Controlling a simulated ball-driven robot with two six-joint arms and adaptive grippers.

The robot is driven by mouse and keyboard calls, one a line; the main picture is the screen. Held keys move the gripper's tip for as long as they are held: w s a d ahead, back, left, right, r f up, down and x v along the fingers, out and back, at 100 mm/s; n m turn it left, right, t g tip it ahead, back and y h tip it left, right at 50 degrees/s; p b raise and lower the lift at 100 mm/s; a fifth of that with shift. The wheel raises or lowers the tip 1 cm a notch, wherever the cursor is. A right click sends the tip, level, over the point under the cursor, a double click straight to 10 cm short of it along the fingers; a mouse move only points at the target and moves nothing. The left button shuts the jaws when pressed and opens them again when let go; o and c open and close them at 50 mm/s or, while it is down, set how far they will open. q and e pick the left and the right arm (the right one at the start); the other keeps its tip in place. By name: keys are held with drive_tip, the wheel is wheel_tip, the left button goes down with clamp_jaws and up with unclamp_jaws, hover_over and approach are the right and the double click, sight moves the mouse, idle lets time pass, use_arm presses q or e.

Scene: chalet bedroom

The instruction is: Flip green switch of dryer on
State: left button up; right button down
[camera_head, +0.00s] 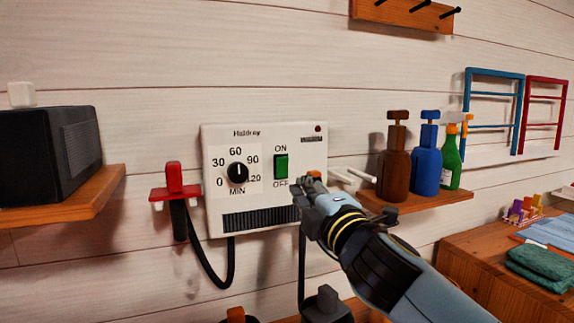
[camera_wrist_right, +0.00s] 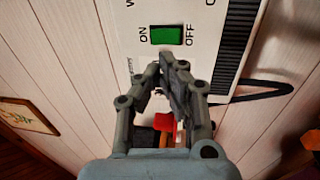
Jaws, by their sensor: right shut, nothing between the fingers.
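The white dryer box (camera_head: 262,135) hangs on the plank wall, with a round black timer knob (camera_head: 237,172) and a vent at its bottom. Its green switch (camera_head: 281,167) sits between the ON label above and the OFF label below. The right wrist view shows the green switch (camera_wrist_right: 168,35) turned sideways, just beyond the fingertips. My right gripper (camera_head: 312,187) is shut and empty, below and to the right of the switch in the head view. The right wrist view shows its fingertips (camera_wrist_right: 166,70) together, apart from the switch. My left gripper is not in view.
A red-topped holder (camera_head: 175,183) with a black cable is left of the dryer. A shelf (camera_head: 420,202) with brown, blue and green bottles stands to the right. A black box (camera_head: 50,150) is on the left shelf. A wooden cabinet (camera_head: 480,265) is at the lower right.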

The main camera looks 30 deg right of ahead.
sight(283, 164)
drive_tip(key=p+x, duration=0.1)
drive_tip(key=x, duration=0.8)
drive_tip(key=shift+w+p, duration=0.15)
drive_tip(key=shift+p, duration=0.15)
drive_tip(key=r+p, duration=0.1)
drive_tip(key=p, duration=0.2)
drive_tip(key=shift+w, duration=0.15)
drive_tip(key=shift+f+y, duration=0.15)
drive_tip(key=shift+y, duration=0.15)
drive_tip(key=shift+f, duration=0.25)
drive_tip(key=shift+g, duration=0.3)
